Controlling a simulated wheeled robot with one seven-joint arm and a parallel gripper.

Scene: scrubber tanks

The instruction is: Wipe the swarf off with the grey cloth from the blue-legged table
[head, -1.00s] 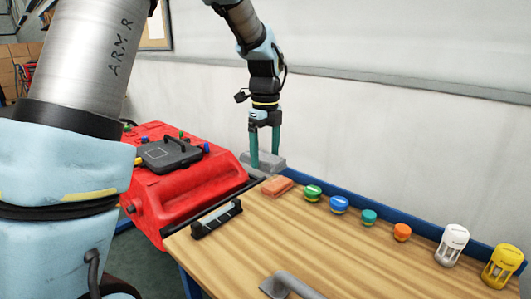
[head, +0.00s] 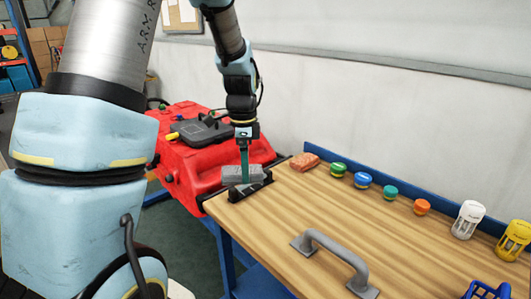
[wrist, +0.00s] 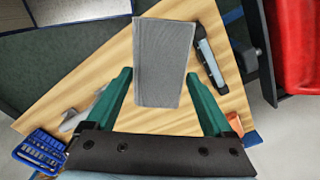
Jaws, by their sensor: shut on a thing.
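My gripper (head: 245,178) is shut on the grey cloth (head: 230,175), a folded slab. It is at the left end of the blue-legged table (head: 345,215), over or close to the black tool there. In the wrist view the cloth (wrist: 163,65) sticks out beyond the two green fingers, above the wooden top (wrist: 110,60). I cannot tell whether the cloth touches the table. I cannot make out any swarf on the visible part of the top.
A black tool (head: 252,189) lies at the left edge. A reddish block (head: 305,161) and several coloured caps (head: 338,169) line the back. A grey handle (head: 325,250) lies in front. A red tank (head: 205,155) stands beyond the left end. The middle is mostly clear.

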